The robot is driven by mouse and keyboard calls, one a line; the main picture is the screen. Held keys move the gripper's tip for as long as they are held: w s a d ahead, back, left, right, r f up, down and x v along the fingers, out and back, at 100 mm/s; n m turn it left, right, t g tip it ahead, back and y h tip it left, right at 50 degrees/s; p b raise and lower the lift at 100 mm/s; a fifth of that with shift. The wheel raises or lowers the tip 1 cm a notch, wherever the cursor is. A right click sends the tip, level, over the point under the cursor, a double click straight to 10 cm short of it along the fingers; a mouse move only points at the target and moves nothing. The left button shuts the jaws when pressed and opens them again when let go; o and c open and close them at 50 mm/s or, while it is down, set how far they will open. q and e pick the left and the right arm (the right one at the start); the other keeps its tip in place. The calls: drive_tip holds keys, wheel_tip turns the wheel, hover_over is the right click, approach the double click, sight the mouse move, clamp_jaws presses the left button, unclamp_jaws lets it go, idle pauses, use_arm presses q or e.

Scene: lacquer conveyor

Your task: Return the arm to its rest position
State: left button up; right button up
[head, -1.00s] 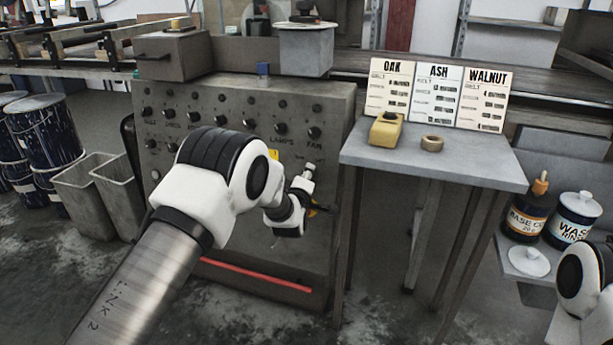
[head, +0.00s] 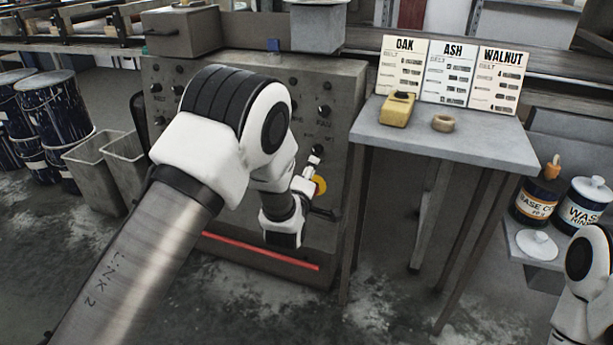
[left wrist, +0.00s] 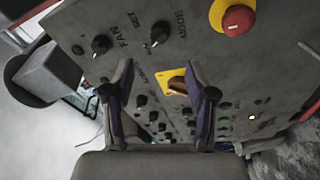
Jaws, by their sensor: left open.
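My left arm (head: 225,130) comes in from the lower left of the head view, bent in front of the grey control panel (head: 345,90). Its wrist (head: 285,222) hangs before the panel's lower right part; the fingers cannot be made out there. In the left wrist view my left gripper (left wrist: 160,80) is open, with nothing held between its two fingers. They point toward the panel face (left wrist: 215,60). A yellow plate with a dark lever (left wrist: 178,84) shows between the fingers; I cannot tell the gap to it. My right arm (head: 588,285) shows only at the right edge, its gripper out of view.
A red stop button (left wrist: 238,20) on a yellow base and black knobs (left wrist: 160,34) stick out of the panel. Bins (head: 100,165) and drums (head: 55,110) stand left.

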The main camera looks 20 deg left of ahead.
use_arm(q)
drive_tip(key=shift+s+d, duration=0.1)
drive_tip(key=shift+s, duration=0.75)
drive_tip(key=s+a+f+m+g, duration=0.15)
drive_tip(key=s+f+g, duration=0.25)
drive_tip(key=s+f, duration=0.6)
drive_tip(key=s+a+f+g, duration=0.3)
drive_tip(key=s+f, duration=0.3)
drive_tip(key=f, duration=0.8)
drive_tip(key=s+f+m+g+h, duration=0.1)
drive_tip(key=s+f+m+g, duration=0.25)
drive_tip(key=s, duration=0.55)
drive_tip(key=s+f+m+g, duration=0.2)
drive_tip(key=s+f+g, duration=0.15)
drive_tip(key=s, duration=0.55)
drive_tip(key=s+d+m+g, duration=0.1)
drive_tip(key=s+m+g, duration=0.2)
drive_tip(key=s+m, duration=0.55)
wheel_tip(320, 180, up, 28)
drive_tip(key=s+p, duration=0.1)
drive_tip(key=p, duration=2.6)
drive_tip(key=shift+s+d+f+n+h, duration=0.15)
drive_tip(key=shift+s+n+h, duration=0.05)
drive_tip(key=shift+n+h, duration=0.25)
